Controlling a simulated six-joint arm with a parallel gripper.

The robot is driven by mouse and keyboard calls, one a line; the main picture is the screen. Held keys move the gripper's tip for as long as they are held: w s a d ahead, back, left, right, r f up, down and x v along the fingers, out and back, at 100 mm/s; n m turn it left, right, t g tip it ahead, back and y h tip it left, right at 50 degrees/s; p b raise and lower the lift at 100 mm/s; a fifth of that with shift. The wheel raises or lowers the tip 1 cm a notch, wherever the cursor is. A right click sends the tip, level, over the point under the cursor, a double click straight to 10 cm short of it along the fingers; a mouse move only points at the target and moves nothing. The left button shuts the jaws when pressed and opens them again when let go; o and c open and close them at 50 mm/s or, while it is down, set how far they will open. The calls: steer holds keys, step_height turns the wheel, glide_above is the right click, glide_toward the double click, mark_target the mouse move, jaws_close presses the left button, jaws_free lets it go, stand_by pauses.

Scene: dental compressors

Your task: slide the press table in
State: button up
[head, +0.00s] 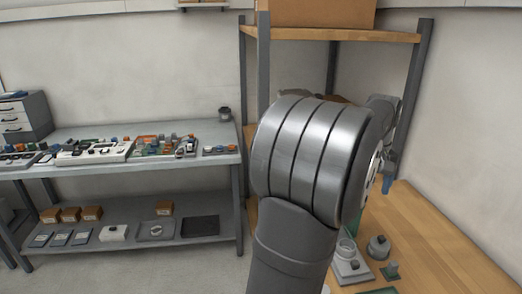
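My grey arm (310,160) fills the middle of the head view. At its right end, a small part of what looks like my gripper (388,172) shows, with a blue tip pointing down; its fingers are mostly hidden and I cannot tell their opening. Below it on the wooden worktop (445,245) stands a small grey fixture (350,263) with a round ring on a flat base, partly behind my arm. It may be the press with its table, but I cannot tell whether the table is in or out. My gripper appears apart from it.
The worktop's right side is clear. A tall shelf (331,35) stands behind my arm. A grey bench (100,168) with several parts and trays is at left.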

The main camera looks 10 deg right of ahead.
steer(key=shift+s+f, duration=0.1)
steer(key=c, duration=1.4)
steer(key=f, duration=0.1)
steer(key=s+m, duration=0.1)
steer(key=s+f+y, duration=0.1)
steer(key=shift+s+d+f+t, duration=0.25)
steer(key=shift+f+t, duration=0.05)
steer(key=shift+t, duration=0.1)
steer(key=c, duration=0.7)
steer(key=s+f+m+t+y, duration=0.1)
steer(key=s+f+m, duration=0.2)
steer(key=s+f+m+t+y, duration=0.1)
steer(key=s+f+m+t, duration=0.1)
steer(key=s+f, duration=0.1)
steer(key=shift+s+a+f+m, duration=0.1)
steer(key=shift+s+f+m, duration=0.25)
steer(key=shift+s, duration=0.2)
jaws_close()
steer(key=s+f+m+t+h, duration=0.3)
steer(key=s+f+m+t, duration=0.3)
steer(key=s+m, duration=0.45)
glide_toward(357, 269)
steer(key=f, duration=0.4)
steer(key=shift+w+a+m, duration=0.1)
steer(key=shift+w+m, duration=0.2)
steer(key=shift+m, duration=0.1)
steer(key=shift+w+r, duration=0.15)
steer(key=shift+w, duration=1.8)
